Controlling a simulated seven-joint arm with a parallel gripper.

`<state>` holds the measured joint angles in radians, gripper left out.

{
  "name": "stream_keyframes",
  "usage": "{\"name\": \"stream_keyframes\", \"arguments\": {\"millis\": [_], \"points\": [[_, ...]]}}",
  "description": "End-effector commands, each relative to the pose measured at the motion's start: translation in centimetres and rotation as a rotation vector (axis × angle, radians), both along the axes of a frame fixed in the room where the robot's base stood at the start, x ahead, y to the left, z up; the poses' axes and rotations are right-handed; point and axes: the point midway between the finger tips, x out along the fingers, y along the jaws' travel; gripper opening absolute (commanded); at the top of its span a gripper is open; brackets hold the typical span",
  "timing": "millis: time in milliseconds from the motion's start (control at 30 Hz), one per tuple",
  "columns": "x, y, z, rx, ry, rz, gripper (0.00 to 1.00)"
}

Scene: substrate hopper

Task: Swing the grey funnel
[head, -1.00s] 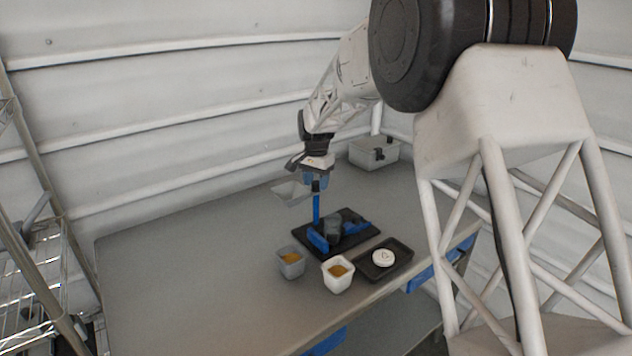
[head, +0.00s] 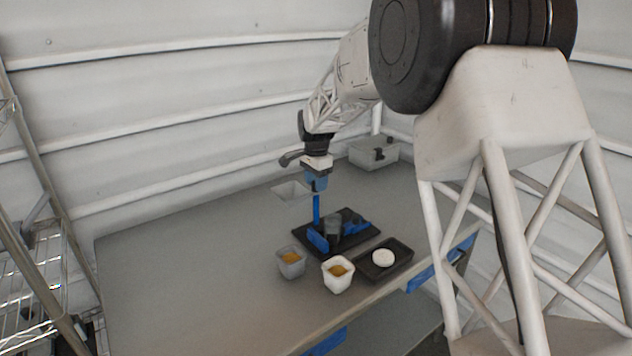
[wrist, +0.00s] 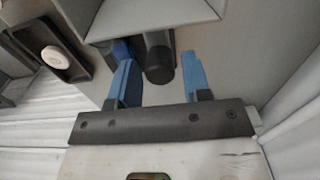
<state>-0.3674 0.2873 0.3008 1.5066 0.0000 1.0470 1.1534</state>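The grey funnel (head: 289,189) sits high at the top of a blue post (head: 316,208) on a black base (head: 365,238). A dark grey cylinder (head: 333,230) stands on the base beside blue feet. My gripper (head: 316,187) is right beside the funnel, over the post top. In the wrist view, the blue fingers (wrist: 160,80) are apart, with a dark round-ended piece (wrist: 159,62) showing between or beyond them. Whether they touch it is unclear. The funnel's pale underside or wall (wrist: 150,14) fills the top of that view.
A grey cup (head: 291,264) and a white cup (head: 338,277), both with orange contents, stand in front of the base. A black tray (head: 400,258) holds a white disc (head: 383,257). A lidded grey box (head: 373,154) is at the back. The table's left side is clear.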

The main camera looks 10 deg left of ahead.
Motion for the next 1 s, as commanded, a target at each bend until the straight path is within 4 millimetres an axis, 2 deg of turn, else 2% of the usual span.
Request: {"name": "stream_keyframes", "arguments": {"millis": [33,167,200,567,1000], "points": [[0.00,0.00,0.00,0.000,0.000,0.000,0.36],[0.00,0.00,0.00,0.000,0.000,0.000,0.16],[0.00,0.00,0.01,0.000,0.000,0.000,0.14],[0.00,0.00,0.00,0.000,0.000,0.024,0.14],[-0.01,0.00,-0.02,0.000,0.000,0.326,0.14]]}}
